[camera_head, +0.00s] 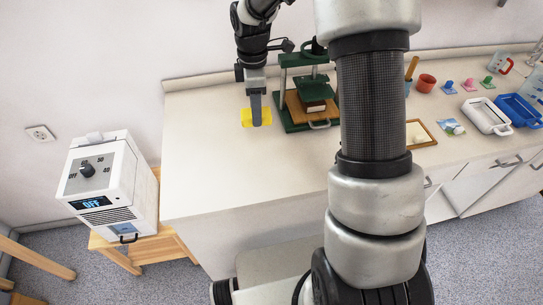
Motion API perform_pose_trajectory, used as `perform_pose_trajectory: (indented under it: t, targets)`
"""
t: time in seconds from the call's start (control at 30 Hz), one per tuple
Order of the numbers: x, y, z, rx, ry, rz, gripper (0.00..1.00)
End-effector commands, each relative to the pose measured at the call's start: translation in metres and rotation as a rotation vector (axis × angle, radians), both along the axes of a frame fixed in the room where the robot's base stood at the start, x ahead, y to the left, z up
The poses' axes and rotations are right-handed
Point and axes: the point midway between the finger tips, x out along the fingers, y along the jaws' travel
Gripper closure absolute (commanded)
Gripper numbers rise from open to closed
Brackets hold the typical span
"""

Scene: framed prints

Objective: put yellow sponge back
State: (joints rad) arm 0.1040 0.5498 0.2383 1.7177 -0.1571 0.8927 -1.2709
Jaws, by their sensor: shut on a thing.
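The yellow sponge (246,118) is at the far left part of the white counter, left of the green press. My gripper (257,122) points down and is shut on the sponge, whose yellow edges show on both sides of the fingers. I cannot tell whether the sponge touches the counter or is held just above it.
A green press (290,115) with a wooden board stands close to the right of my gripper. My arm hides part of the counter (205,150); its left end is clear. Trays (487,115) stand far right. A white device (112,185) sits left of the counter.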

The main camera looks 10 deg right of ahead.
Motion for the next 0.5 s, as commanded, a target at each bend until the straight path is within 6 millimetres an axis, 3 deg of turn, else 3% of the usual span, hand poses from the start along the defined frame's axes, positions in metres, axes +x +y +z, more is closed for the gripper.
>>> perform_pose_trajectory:
  t: [0.3,0.5]
  targets:
    - [-0.080,-0.045,0.010,-0.002,-0.005,-0.201,0.79]
    - [-0.115,-0.057,0.011,-0.001,-0.001,-0.282,0.79]
